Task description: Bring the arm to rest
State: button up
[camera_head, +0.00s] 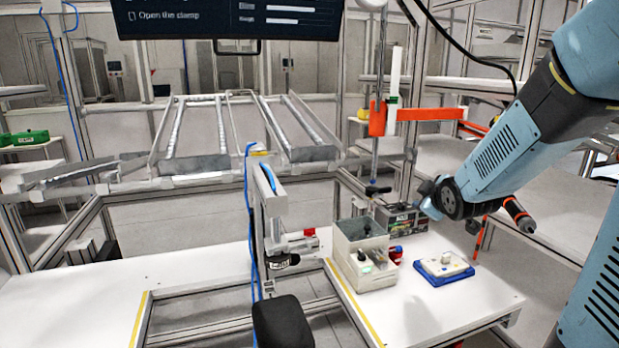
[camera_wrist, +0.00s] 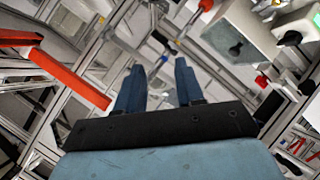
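My arm (camera_head: 515,145) is blue-grey and reaches in from the right side of the head view, sloping down to a dark round joint above the right-hand bench. I cannot make out my gripper's fingers in the head view. In the wrist view my gripper (camera_wrist: 158,68) shows two dark blue fingers with a clear gap between them. Nothing is held between the fingers; only frames and blurred background show through the gap.
Below my arm, the white bench (camera_head: 420,310) carries a grey control box (camera_head: 363,262) and a blue-and-white device (camera_head: 443,267). An orange bar (camera_head: 432,114) stands behind; it also crosses the wrist view (camera_wrist: 70,75).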

jog(key=s+a+r+m+g, duration=0.1)
jog(key=s+r+m+g, duration=0.1)
jog(key=s, duration=0.7)
jog(key=s+a+r+m+g, duration=0.2)
jog(key=s+m, duration=0.3)
jog(key=s, duration=0.4)
jog(key=s+a+r+m+g, duration=0.2)
jog(key=s+m+g, duration=0.1)
jog(key=s, duration=0.6)
jog(key=shift+a, duration=0.15)
